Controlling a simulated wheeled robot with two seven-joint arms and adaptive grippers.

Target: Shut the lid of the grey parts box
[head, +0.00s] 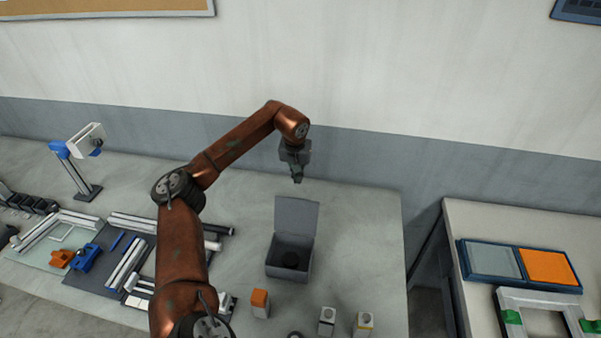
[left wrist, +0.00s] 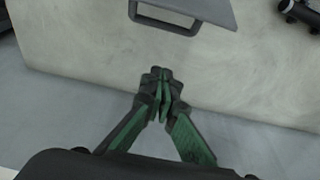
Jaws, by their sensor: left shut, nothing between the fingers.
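The grey parts box (head: 289,262) stands on the table, and its lid (head: 296,216) is raised, standing up at the back of the box. Inside the open box a dark round thing shows. My left gripper (head: 298,180) is above and behind the lid, apart from it, pointing down with its fingers shut and empty. My right gripper is in neither view.
An orange-topped block (head: 260,303) and small white containers (head: 327,320) stand in front of the box. A dark mat with metal bars (head: 125,262) lies left of my arm. The table right of the box is clear. The wall rises behind.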

